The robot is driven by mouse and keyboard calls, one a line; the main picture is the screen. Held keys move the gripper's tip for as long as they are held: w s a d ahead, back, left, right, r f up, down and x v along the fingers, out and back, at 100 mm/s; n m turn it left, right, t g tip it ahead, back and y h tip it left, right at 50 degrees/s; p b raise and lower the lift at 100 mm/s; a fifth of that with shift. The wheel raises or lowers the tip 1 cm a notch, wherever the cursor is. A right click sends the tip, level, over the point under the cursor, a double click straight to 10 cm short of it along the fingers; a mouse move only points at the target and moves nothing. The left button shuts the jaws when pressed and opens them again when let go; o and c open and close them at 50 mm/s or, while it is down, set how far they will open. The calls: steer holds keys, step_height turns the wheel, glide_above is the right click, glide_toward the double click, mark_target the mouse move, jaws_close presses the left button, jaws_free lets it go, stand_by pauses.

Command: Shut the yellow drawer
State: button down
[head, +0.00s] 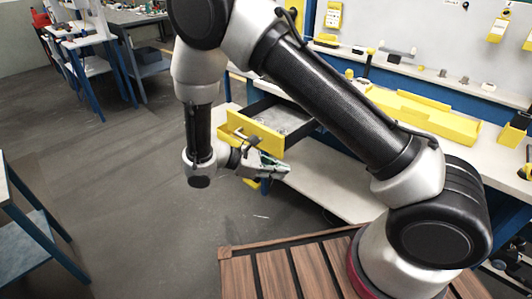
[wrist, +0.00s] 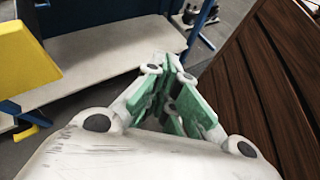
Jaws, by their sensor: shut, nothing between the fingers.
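The yellow drawer (head: 270,143) stands pulled out from under the workbench, with its yellow front toward the left and its dark-sided tray showing behind. My gripper (head: 284,169) is just below and in front of the drawer front in the head view. It is shut and empty, and I cannot tell whether it touches the drawer. In the wrist view my gripper (wrist: 172,68) has its green-padded fingers together, pointing away from the drawer. A yellow panel (wrist: 25,60), likely the drawer front, shows at the left edge there.
The workbench (head: 470,92) holds yellow trays (head: 425,118) and small parts. A pale lower shelf (head: 335,190) lies beneath it and also shows in the wrist view (wrist: 110,50). My wooden-slatted base deck is at the front. Open grey floor (head: 130,190) lies to the left.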

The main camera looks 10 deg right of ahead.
steer(key=w+a+f+n+t+h, duration=0.2)
steer(key=a+f+n+t, duration=0.15)
steer(key=f, duration=0.35)
steer(key=n+t, duration=0.5)
steer(key=t, duration=0.3)
glide_toward(271, 149)
steer(key=shift+g, duration=0.25)
steer(key=x, duration=0.7)
steer(key=shift+w+r, duration=0.1)
steer(key=shift+r, duration=0.15)
steer(key=x, duration=2.6)
steer(key=shift+r, duration=0.15)
steer(key=shift+d, duration=0.2)
steer(key=shift+r, duration=0.15)
